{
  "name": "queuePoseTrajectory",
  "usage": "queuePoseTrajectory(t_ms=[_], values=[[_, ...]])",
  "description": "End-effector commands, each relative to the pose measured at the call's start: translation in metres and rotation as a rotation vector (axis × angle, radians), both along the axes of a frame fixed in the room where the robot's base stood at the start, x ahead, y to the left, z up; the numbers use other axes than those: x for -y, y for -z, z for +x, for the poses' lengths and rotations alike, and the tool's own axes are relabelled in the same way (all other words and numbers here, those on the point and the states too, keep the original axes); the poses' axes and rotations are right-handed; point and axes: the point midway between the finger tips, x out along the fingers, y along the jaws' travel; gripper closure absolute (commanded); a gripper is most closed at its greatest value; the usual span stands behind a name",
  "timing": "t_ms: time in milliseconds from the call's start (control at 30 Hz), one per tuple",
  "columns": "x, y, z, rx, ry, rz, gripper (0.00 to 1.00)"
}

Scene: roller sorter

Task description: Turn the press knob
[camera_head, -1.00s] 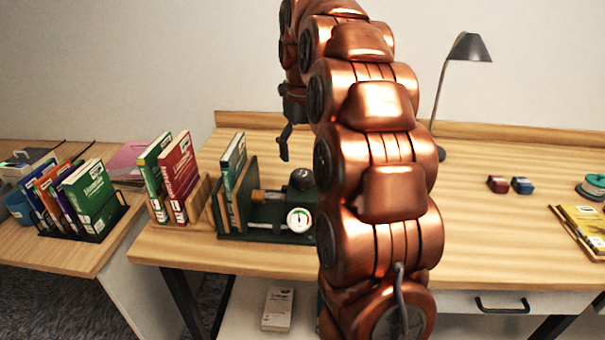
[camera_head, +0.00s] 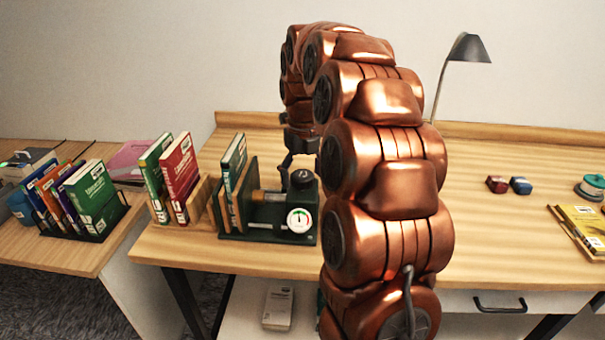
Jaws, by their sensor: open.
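The dark green press (camera_head: 271,232) stands on the wooden table, left of my arm. A green book (camera_head: 234,165) stands upright between its plates at the left end. A brass screw shows in its middle, and a round white gauge (camera_head: 299,221) is on its front. The dark round knob (camera_head: 302,180) sits on top of its right part. My gripper (camera_head: 287,178) hangs from the arm just above and beside the knob. One finger reaches down to about the knob's left edge; I cannot tell whether it touches. The other finger is partly hidden by my arm.
Green and red books (camera_head: 179,175) stand in a wooden holder left of the press. More books (camera_head: 92,195) stand in a black rack on the left table. A lamp (camera_head: 468,50), two small boxes and a yellow book (camera_head: 582,228) are at the right. The table's middle right is clear.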

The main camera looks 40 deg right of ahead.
Motion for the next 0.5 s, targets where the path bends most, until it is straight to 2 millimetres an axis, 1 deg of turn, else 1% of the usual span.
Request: queuePoseTrajectory(t_ms=[67, 500], values=[[0.0, 0.0, 0.0, 0.0, 0.0, 0.0, 0.16], [0.0001, 0.0, 0.0, 0.0, 0.0, 0.0, 0.61]])
